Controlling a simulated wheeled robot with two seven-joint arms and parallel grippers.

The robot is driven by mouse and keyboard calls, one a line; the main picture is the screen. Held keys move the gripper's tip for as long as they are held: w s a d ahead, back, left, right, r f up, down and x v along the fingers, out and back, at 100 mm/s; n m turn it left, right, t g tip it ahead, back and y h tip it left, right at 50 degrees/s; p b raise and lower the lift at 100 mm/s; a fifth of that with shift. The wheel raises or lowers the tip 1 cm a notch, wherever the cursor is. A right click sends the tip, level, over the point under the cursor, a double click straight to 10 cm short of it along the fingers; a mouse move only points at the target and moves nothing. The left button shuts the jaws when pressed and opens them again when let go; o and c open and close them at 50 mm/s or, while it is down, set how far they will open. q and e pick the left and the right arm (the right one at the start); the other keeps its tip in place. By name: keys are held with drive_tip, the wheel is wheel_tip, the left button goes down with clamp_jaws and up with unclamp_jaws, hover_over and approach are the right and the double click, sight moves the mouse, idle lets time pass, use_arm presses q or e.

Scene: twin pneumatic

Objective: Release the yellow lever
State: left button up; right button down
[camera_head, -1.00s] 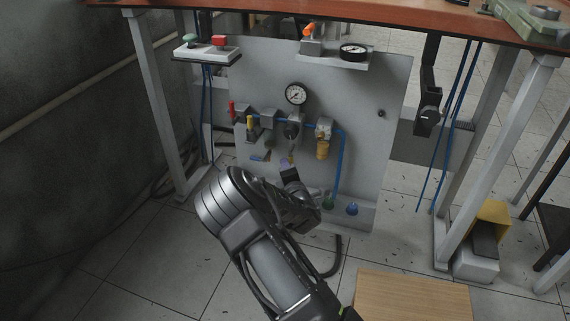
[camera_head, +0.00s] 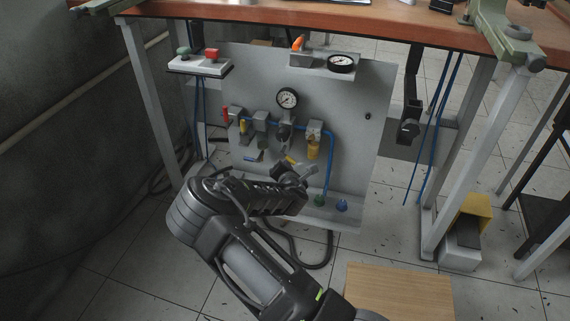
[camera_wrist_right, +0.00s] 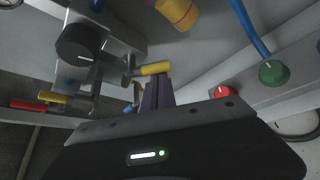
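The yellow lever (camera_wrist_right: 155,68) lies across the fingertips of my right gripper (camera_wrist_right: 155,92) in the right wrist view. The fingers look close together, with the lever's yellow handle at their tips. In the head view, my right gripper (camera_head: 301,171) is low in front of the grey panel, and the lever's yellow handle (camera_head: 289,158) shows just beside it. Part of the lever is hidden by the gripper. My left gripper is not in view.
The grey panel (camera_head: 355,150) carries a gauge (camera_head: 287,98), valves and blue hoses. A red handle (camera_wrist_right: 28,105) and another yellow handle (camera_wrist_right: 52,96) are at left. Red (camera_wrist_right: 224,92) and green (camera_wrist_right: 273,73) knobs are close right of the gripper. The table edge (camera_head: 400,22) overhangs above.

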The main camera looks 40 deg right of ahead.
drive_tip(key=shift+w, duration=0.1)
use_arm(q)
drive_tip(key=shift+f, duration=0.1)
use_arm(e)
drive_tip(key=shift+w+a+r, duration=0.15)
drive_tip(key=shift+w+a, duration=0.3)
drive_tip(key=shift+w, duration=0.1)
